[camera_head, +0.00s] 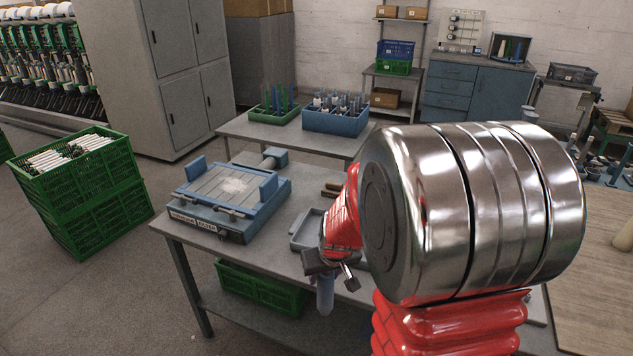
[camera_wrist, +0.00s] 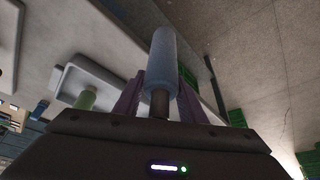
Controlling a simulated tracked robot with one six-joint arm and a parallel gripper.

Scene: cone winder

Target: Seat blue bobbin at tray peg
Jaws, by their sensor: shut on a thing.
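My gripper (camera_head: 326,272) points down at the near edge of the work table and is shut on a blue bobbin (camera_head: 325,296). The bobbin hangs below the jaws, clear of the table top. In the wrist view the pale blue bobbin (camera_wrist: 162,60) stands out between the fingers, with a darker narrow end (camera_wrist: 160,103) toward the palm. A shallow grey tray (camera_head: 303,238) lies on the table just left of my gripper, partly hidden by it. At the back, a green tray (camera_head: 266,116) holds upright pegs.
A blue crate (camera_head: 335,123) of bobbins stands beside the green tray. A blue-grey device with a flat bed (camera_head: 228,190) sits left on the work table (camera_head: 185,233). A green crate (camera_head: 262,288) is below. Stacked green crates (camera_head: 90,208) stand on the floor at left.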

